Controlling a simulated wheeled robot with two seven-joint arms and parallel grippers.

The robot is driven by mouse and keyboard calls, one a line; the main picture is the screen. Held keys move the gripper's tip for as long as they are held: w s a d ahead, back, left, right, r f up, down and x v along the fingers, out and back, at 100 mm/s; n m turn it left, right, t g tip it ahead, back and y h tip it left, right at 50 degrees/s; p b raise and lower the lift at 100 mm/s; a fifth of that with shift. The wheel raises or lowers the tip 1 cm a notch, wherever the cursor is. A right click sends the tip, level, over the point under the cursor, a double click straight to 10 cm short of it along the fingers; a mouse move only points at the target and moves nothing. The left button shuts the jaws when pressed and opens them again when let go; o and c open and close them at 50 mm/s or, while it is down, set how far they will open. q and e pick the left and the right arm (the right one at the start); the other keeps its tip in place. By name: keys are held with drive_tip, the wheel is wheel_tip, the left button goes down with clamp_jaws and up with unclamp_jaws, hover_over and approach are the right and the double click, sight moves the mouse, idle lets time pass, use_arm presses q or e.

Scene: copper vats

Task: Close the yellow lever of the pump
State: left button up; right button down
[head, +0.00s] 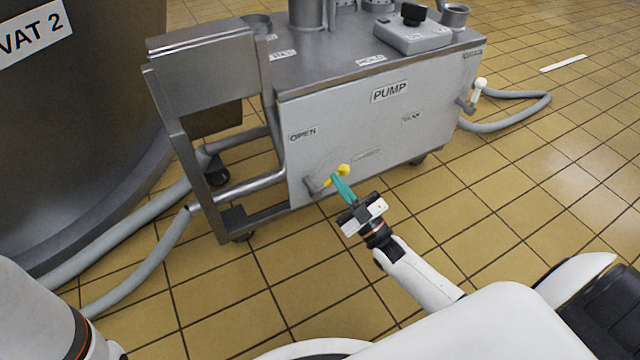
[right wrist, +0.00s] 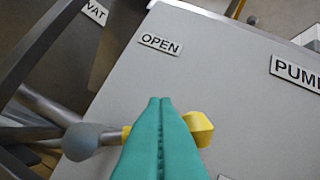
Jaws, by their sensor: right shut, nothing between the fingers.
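The pump (head: 375,130) is a grey box on casters with a steel top. Its yellow lever (head: 342,169) sits low on the front panel, below the "OPEN" label (head: 302,134). In the right wrist view the lever's yellow knob (right wrist: 199,128) shows to the right of the fingers, and a grey rounded pivot (right wrist: 82,141) to the left. My right gripper (head: 336,179) is shut and empty, its teal fingertips in front of the lever; the fingers (right wrist: 160,100) hide its middle. I cannot tell whether they touch it. My left gripper is not in view.
A large dark vat labelled "VAT 2" (head: 95,110) stands at the left. Grey hoses (head: 125,233) run along the floor there. A white-handled valve (head: 478,88) with a hose is on the pump's right side.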

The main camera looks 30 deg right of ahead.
drive_tip(key=m+h, duration=0.1)
drive_tip(key=m, duration=0.1)
drive_tip(key=f+m+h, duration=0.1)
drive_tip(key=m, duration=0.1)
drive_tip(key=d+f+m+t+h, duration=0.1)
drive_tip(key=m+h, duration=0.1)
drive_tip(key=shift+f, duration=0.3)
idle(0.4)
